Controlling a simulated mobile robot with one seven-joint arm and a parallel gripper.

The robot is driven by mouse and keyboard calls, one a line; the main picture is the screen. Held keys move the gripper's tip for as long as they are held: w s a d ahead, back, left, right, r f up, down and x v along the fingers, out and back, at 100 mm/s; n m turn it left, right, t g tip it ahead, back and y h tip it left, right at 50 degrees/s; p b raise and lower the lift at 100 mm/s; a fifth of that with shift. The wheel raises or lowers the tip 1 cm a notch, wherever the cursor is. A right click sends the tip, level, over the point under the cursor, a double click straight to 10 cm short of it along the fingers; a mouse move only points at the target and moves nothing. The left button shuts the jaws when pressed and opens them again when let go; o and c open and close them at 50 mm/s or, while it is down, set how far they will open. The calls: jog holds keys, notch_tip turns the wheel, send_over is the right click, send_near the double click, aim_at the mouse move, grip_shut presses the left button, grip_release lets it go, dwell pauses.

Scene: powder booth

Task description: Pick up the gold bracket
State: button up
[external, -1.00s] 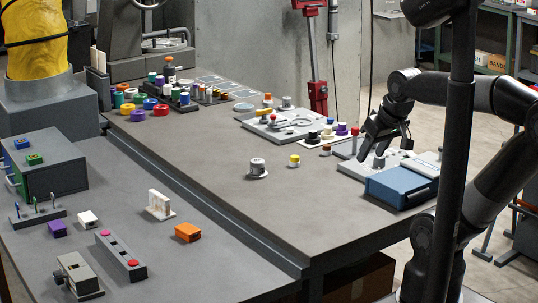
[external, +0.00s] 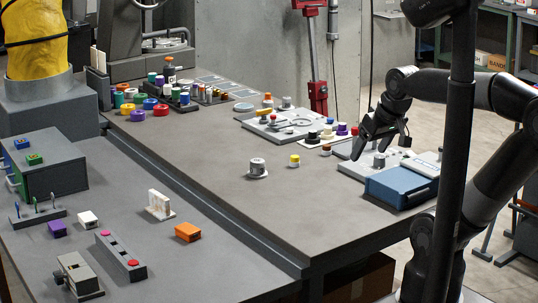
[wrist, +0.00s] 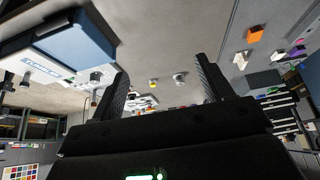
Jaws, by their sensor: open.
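I cannot pick out a gold bracket with certainty in either view. My gripper (external: 374,150) is open and empty above the right side of the table, near the grey plate and the blue case. In the wrist view my gripper (wrist: 162,70) has its two dark fingers wide apart with nothing between them close by. A yellow-topped knob (wrist: 153,83) and a grey knob (wrist: 179,78) show farther off between the fingers.
A blue case (external: 398,188) stands at the table's right edge. A grey flanged knob (external: 257,168) and a yellow-topped knob (external: 294,160) stand mid-table. An orange block (external: 188,232) lies on the left bench. The table's front middle is clear.

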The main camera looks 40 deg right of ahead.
jog(key=w+a+r, duration=0.2)
jog(key=w, duration=0.4)
jog(key=w+a+r, duration=0.2)
jog(key=w+r, duration=0.1)
jog(key=w, duration=0.3)
jog(key=n+g, duration=0.1)
jog(key=g, duration=0.1)
send_over(159, 194)
jog(key=s, duration=0.3)
jog(key=f, duration=1.8)
jog(key=shift+w+d+f, duration=0.15)
jog(key=shift+d+f, duration=0.05)
jog(key=shift+w+a+f, duration=0.15)
jog(key=shift+a+f, duration=0.1)
jog(key=shift+f, duration=0.3)
jog(key=x, duration=1)
jog(key=shift+f, duration=0.2)
jog(key=shift+c, duration=0.4)
jog(key=c, duration=1.2)
